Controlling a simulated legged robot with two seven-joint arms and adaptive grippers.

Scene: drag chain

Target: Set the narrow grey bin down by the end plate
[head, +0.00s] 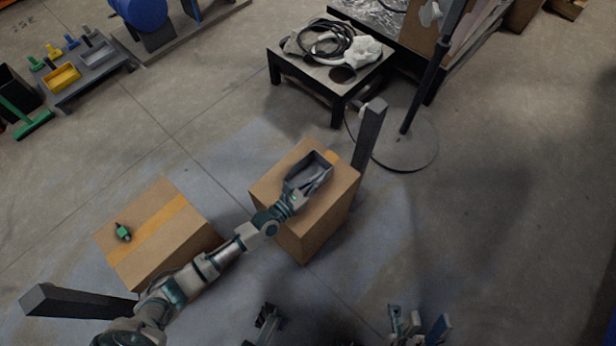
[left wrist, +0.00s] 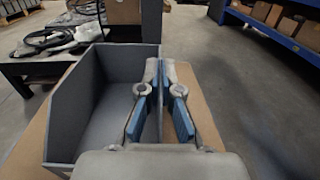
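The narrow grey bin (head: 308,170) is over the top of the right cardboard box (head: 276,192), open side up; I cannot tell whether it touches the box. My left gripper (head: 296,195) is at the bin's near end. In the left wrist view the open bin (left wrist: 88,110) fills the left, and the left gripper's blue-padded fingers (left wrist: 160,105) are on either side of its right wall, closed on it. My right gripper (head: 418,325) is at the bottom edge, fingers apart and empty. A dark upright plate (head: 369,133) stands behind the right box; I cannot tell whether it is the end plate.
A left cardboard box (head: 160,230) carries a small green part (head: 123,232). A dark bar (head: 75,303) rises at lower left. A low table (head: 335,75) holds coiled cable behind the boxes. A round stand base (head: 410,150) is right of the upright. The right floor is clear.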

